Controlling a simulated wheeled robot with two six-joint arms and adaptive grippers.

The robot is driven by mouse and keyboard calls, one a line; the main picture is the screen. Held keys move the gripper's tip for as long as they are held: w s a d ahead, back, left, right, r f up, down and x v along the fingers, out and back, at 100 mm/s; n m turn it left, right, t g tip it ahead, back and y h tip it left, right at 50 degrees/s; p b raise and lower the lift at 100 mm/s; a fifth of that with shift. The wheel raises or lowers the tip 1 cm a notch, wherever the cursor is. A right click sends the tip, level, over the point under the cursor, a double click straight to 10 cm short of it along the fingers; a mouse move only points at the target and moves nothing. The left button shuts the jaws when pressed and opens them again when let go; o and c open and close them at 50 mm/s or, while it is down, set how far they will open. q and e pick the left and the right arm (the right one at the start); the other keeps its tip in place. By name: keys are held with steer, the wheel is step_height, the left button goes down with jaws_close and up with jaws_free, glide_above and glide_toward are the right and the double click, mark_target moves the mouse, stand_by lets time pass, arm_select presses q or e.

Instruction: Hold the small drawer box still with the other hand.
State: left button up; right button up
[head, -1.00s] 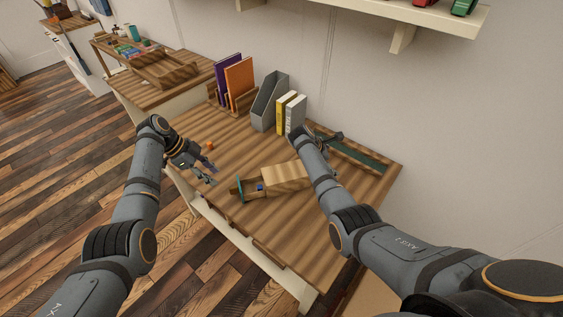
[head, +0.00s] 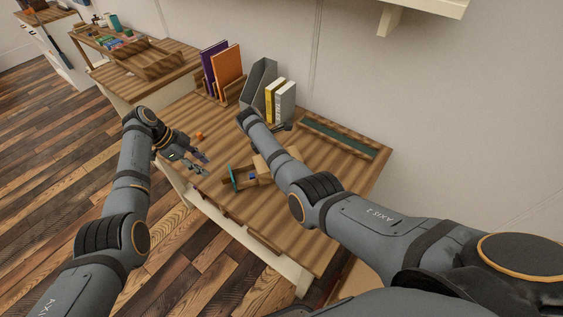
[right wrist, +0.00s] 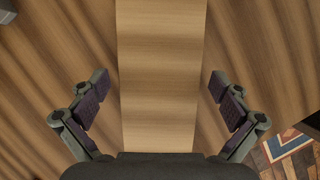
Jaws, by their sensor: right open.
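The small wooden drawer box (head: 262,167) lies on the table, partly hidden behind my right arm. Its drawer is pulled out towards the left, with a teal front (head: 232,178) and a small blue thing (head: 252,177) inside. In the right wrist view the box's plain wooden top (right wrist: 160,50) runs between the fingers of my right gripper (right wrist: 159,84), which is open, one finger on each side, with gaps showing. My left gripper (head: 205,164) is open and empty, a little left of the teal front. My right gripper is mostly hidden in the head view.
A small orange thing (head: 199,136) lies beyond my left gripper. Purple and orange books (head: 226,72), a grey file holder (head: 261,82) and yellow and white binders (head: 281,100) stand at the back. A long green-bottomed tray (head: 337,137) lies along the wall.

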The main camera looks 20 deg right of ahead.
steer(key=shift+x, duration=2.4)
steer(key=c, duration=1.4)
